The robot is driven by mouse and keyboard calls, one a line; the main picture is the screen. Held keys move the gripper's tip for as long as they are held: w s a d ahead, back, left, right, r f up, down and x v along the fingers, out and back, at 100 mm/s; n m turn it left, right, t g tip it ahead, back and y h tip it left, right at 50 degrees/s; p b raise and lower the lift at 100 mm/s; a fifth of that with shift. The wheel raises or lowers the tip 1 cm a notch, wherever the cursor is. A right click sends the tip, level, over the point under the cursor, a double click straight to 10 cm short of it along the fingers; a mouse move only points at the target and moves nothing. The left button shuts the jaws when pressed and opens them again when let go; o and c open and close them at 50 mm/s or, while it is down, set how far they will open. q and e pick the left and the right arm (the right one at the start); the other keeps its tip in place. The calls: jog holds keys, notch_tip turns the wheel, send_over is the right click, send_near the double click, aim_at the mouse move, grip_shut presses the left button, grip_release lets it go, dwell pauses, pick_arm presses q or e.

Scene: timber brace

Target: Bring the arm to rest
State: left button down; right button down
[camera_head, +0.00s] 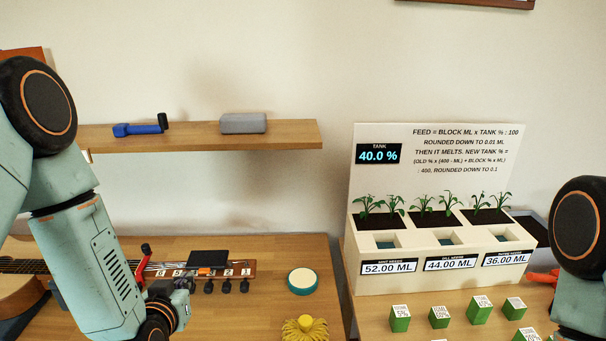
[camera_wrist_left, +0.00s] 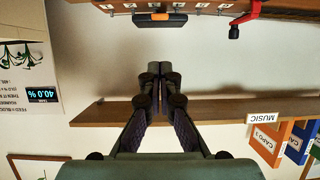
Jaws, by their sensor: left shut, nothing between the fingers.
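My left arm comes in from the left in the head view and bends down in front of the guitar. Its wrist (camera_head: 165,310) is low in the picture, and the fingers are hard to make out there. In the left wrist view my left gripper (camera_wrist_left: 160,72) is shut, with its dark fingertips together and nothing between them. Behind the fingertips is bare wall. That view is upside down. Part of my right arm (camera_head: 583,250) shows at the right edge of the head view; its gripper is out of sight.
The guitar headstock (camera_head: 240,272) with a dark clip (camera_head: 207,258) lies close to my left wrist. A wall shelf (camera_head: 285,137) holds a blue tool (camera_head: 138,130) and a grey block (camera_head: 243,123). A planter (camera_head: 430,262) and several green blocks (camera_head: 400,319) stand at the right.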

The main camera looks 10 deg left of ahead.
pick_arm(q)
jog(key=s+d+f+m+g+h+b, duration=0.1)
jog(key=s+d+f+g+b, duration=0.2)
jog(key=s+f, duration=0.6)
jog(key=s+d+f+g+h+b, duration=0.1)
jog(key=s+d+f+g+b, duration=0.2)
jog(key=s+f, duration=0.6)
jog(key=s+d+f+m+g+h+b, duration=0.1)
jog(key=s+d+f+g+b, duration=0.3)
jog(key=s+f+g, duration=0.3)
jog(key=s+f, duration=0.3)
jog(key=s, duration=0.2)
jog(key=shift+m, duration=0.3)
jog(key=shift+d, duration=0.1)
